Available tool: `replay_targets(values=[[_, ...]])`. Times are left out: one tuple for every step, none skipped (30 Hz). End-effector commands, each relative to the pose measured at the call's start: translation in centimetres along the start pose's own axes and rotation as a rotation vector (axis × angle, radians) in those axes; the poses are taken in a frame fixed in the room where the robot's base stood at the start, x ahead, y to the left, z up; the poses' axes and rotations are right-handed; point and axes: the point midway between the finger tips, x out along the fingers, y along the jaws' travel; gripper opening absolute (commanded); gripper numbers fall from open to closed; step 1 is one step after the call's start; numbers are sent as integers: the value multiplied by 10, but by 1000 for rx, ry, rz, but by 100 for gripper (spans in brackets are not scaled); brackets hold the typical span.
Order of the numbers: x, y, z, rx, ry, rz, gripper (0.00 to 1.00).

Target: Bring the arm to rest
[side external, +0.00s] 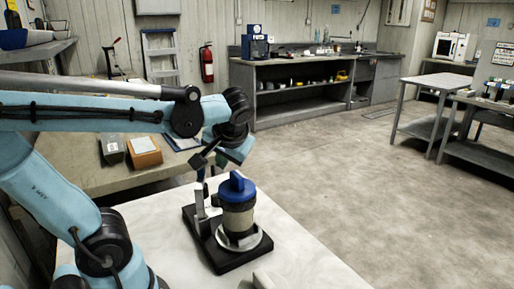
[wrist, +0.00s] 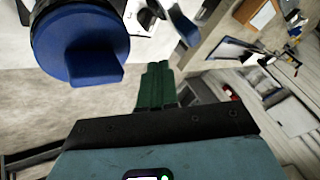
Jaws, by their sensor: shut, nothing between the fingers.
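My gripper (wrist: 158,68) shows in the wrist view as two green fingers lying together, with nothing between them. In the side external view my arm reaches in from the left, and its wrist end is bent above and behind a blue-capped cylinder (side external: 238,212). That cylinder stands upright in a metal ring on a black base on the white table. Its blue cap (wrist: 85,48) fills the upper left of the wrist view, to the left of the fingers and apart from them in the picture. The exact fingertip height is hard to tell.
The white table (side external: 310,268) has bare surface right of the black base. A bench behind holds an orange-brown box (side external: 144,152) and a grey box (side external: 112,149). A long grey bench (side external: 290,95) stands at the back wall. Open floor lies to the right.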

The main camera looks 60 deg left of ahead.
Motion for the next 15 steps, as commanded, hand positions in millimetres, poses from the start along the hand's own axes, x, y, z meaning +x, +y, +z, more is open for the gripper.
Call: replay_targets(values=[[-2,2,2,33,18,18,0],[-3,3,3,52,28,29,0],[-4,4,4,77,42,42,0],[-5,4,5,96,52,51,0],[-6,5,6,113,61,61,0],[-7,6,7,137,73,73,0],[-8,7,8,153,83,82,0],[-8,7,8,169,90,90,0],[-9,8,10,188,100,100,0],[-10,9,10,201,108,108,0],[-10,9,11,213,114,114,0],[-11,10,11,228,122,121,0],[-12,10,12,237,127,127,0],[-12,10,12,246,132,131,0],[-12,11,13,256,136,136,0]])
